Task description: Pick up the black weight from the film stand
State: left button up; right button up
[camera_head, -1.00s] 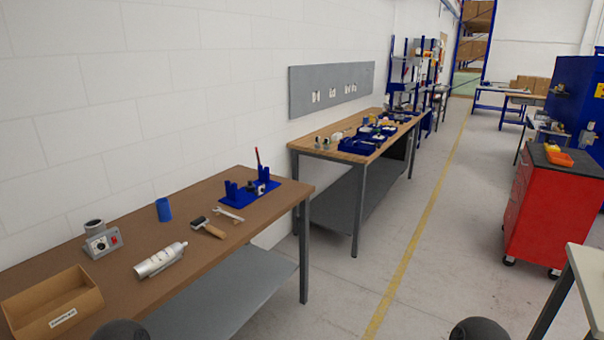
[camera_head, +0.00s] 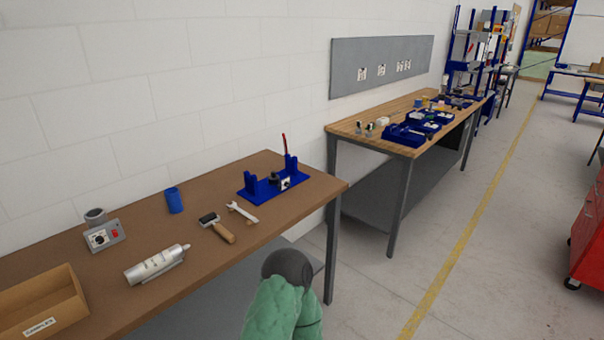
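A blue stand (camera_head: 257,192) stands near the far right end of the brown workbench, with upright blue posts and a thin red rod rising from it. It looks like the film stand. A small dark object (camera_head: 275,179) sits between the posts, beside a small pale dial-like face. It may be the black weight, but it is too small to be sure. Neither gripper is in view. A green, dark-capped part of my own arm shows at the bottom centre, in front of the bench edge.
The brown workbench (camera_head: 140,215) also holds a roller (camera_head: 218,228), a wrench (camera_head: 242,212), a silver canister (camera_head: 156,263), a blue cylinder (camera_head: 174,200), a grey device (camera_head: 103,236) and a cardboard box (camera_head: 40,301). A wooden-topped bench (camera_head: 365,130) stands beyond.

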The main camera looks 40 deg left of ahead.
aim_at(273, 179)
jog(key=i+l+u, duration=0.1)
jog(key=i+u, duration=0.25)
jog(key=i+l+u, duration=0.2)
jog(key=u, duration=0.15)
jog(key=i+l+u, duration=0.35)
jog(key=i+j, duration=0.05)
